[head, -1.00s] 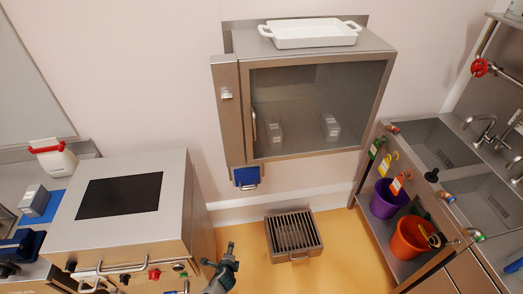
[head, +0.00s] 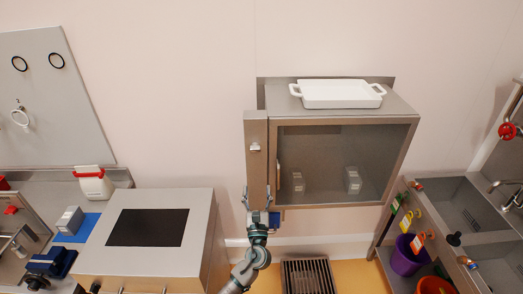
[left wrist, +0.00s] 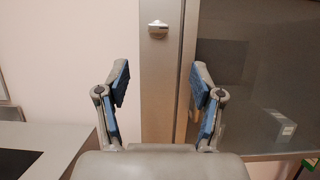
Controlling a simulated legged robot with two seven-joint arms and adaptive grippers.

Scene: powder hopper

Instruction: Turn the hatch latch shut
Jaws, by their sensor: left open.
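The hatch is a steel wall cabinet (head: 345,120) with a dark see-through door (head: 335,150); the door looks closed. A small metal latch (head: 255,148) sits on the steel strip at the cabinet's left side. The latch also shows in the left wrist view (left wrist: 157,29), top middle, as a small, wide knob; whether it is turned shut is hard to tell. My left gripper (head: 256,192) is open and empty, in front of the strip and below the latch. In the left wrist view its blue-padded fingers (left wrist: 160,78) stand on either side of the strip, apart from the latch. My right gripper is not in view.
A white dish (head: 341,94) stands on the cabinet. A vertical handle (head: 279,178) is on the door's left edge. A steel machine (head: 150,205) stands at lower left, and a sink unit with a purple bucket (head: 407,258) at right.

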